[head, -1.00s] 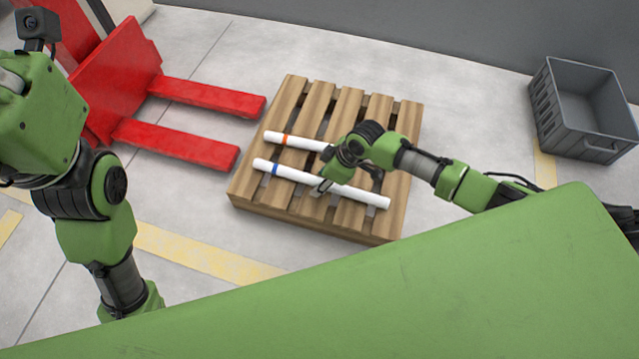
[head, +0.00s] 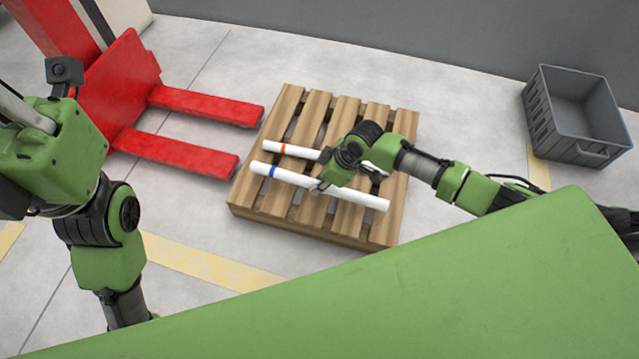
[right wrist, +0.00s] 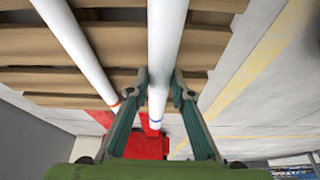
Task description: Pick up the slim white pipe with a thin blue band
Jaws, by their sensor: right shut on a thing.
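The slim white pipe with a thin blue band (head: 290,178) is at the near side of the wooden pallet (head: 252,207), slanting down to the right. My right gripper (head: 318,187) is around its middle. In the right wrist view the same pipe (right wrist: 165,45) runs between the two fingers, which are closed on it, with the blue band just beyond the fingertips. The pipe seems slightly above the slats. A second white pipe with an orange band (head: 305,152) lies behind it, partly hidden by my right wrist. My left arm is at the left; its fingers are not visible.
A red pallet truck (head: 195,158) stands left of the pallet, its forks pointing at it. A grey crate (head: 578,150) sits on the floor at the far right. The orange-banded pipe lies close beside the held one.

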